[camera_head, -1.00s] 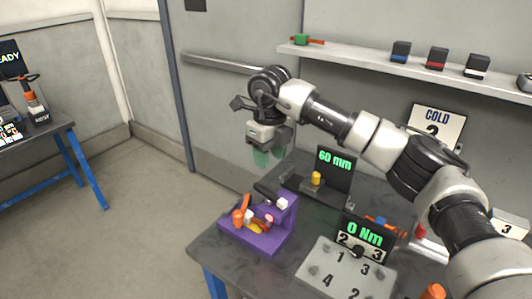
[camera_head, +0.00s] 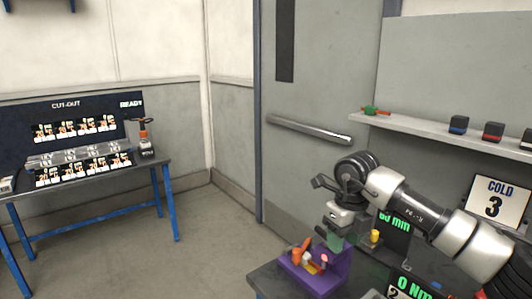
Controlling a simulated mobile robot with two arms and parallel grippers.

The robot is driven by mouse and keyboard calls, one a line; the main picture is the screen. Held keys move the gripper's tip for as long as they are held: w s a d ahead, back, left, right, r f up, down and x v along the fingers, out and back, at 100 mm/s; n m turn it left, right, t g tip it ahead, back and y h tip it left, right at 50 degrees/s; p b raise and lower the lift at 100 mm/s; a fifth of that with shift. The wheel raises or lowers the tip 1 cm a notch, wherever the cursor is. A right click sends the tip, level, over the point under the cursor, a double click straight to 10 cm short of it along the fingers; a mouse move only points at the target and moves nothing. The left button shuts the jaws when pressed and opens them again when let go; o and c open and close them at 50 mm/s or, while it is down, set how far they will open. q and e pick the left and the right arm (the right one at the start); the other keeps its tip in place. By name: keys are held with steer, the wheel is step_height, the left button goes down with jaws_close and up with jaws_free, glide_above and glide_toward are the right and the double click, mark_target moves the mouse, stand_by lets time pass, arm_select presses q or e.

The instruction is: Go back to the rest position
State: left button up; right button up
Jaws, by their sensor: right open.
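My right gripper (camera_head: 335,240) shows in the head view at the lower right, with its arm coming in from the right edge. Its greenish fingers point down and are apart, with nothing seen between them. It hangs above or in front of the purple fixture (camera_head: 318,280) on the dark workbench (camera_head: 268,278); the gap between them is hard to judge. My left gripper is not in view.
A cut-out bench (camera_head: 150,176) with blue legs stands at the left. A grey door (camera_head: 310,170) with a push bar (camera_head: 308,130) is behind. The floor (camera_head: 190,262) between benches is clear.

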steer(key=s+a+f+y, duration=0.1)
steer(key=s+a+y, duration=0.4)
steer(key=a+y, duration=0.45)
steer(key=s+a+y, duration=0.4)
steer(key=a+y, duration=0.3)
steer(key=a, duration=0.6)
steer(key=d+r+m+t, duration=0.3)
steer(key=d+m+t, duration=0.3)
steer(key=m+t, duration=1)
steer(key=s+d+f+m+h, duration=0.2)
steer(key=d+f+m+h, duration=1.2)
steer(key=m, duration=0.5)
steer(key=s+d+f+m+g+h, duration=0.1)
steer(key=s+d+f+m+g, duration=0.15)
steer(key=s+f+g, duration=0.65)
steer(key=s+d+f+m+g+h, duration=0.2)
steer(key=s+d+f+g, duration=0.15)
steer(key=s, duration=1.15)
step_height(320, 180, down, 26)
steer(key=g, duration=0.1)
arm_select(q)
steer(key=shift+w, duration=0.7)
arm_select(e)
steer(key=s+d+f+g, duration=0.1)
steer(key=s+d+f, duration=0.2)
steer(key=s+f, duration=1.3)
